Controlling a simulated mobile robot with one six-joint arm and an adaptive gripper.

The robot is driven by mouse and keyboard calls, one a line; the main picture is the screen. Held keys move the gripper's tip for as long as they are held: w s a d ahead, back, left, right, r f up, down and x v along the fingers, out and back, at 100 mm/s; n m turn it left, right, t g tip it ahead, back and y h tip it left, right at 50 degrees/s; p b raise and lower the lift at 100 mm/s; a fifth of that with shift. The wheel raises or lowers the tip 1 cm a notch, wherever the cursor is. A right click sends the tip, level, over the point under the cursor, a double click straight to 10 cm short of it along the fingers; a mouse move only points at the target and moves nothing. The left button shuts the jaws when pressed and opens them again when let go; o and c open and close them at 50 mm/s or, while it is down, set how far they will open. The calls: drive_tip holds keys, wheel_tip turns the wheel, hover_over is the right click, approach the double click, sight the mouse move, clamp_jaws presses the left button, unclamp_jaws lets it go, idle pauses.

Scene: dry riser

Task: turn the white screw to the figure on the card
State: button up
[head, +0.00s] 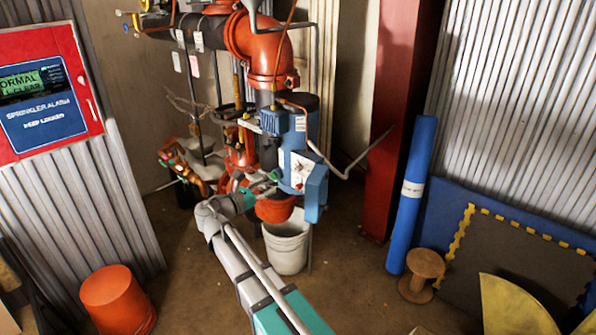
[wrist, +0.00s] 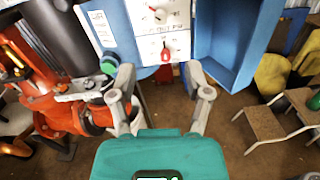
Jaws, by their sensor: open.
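A blue box (head: 299,128) with its door (wrist: 232,42) open to the right is mounted on the red pipework. Inside is a white panel (wrist: 150,18) bearing a round dial with a red needle and, below it, a small red pointer (wrist: 166,53). The panel also shows in the head view (head: 301,168). I cannot make out a white screw for certain. A small white card (wrist: 101,27) is on the box left of the panel; its figure is too small to read. My gripper (wrist: 160,76) is open and empty, its fingers spread below and either side of the red pointer.
Red pipes and valves (wrist: 62,100) crowd the left of the box. A white bucket (head: 287,247) stands below it. An orange bucket (head: 118,301), a wooden spool (head: 421,272) and a blue roll (head: 411,195) are on the floor. A step stool (wrist: 270,125) shows at right.

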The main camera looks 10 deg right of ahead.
sight(296, 171)
drive_tip(key=x, duration=1.3)
drive_tip(key=shift+w, duration=0.1)
clamp_jaws()
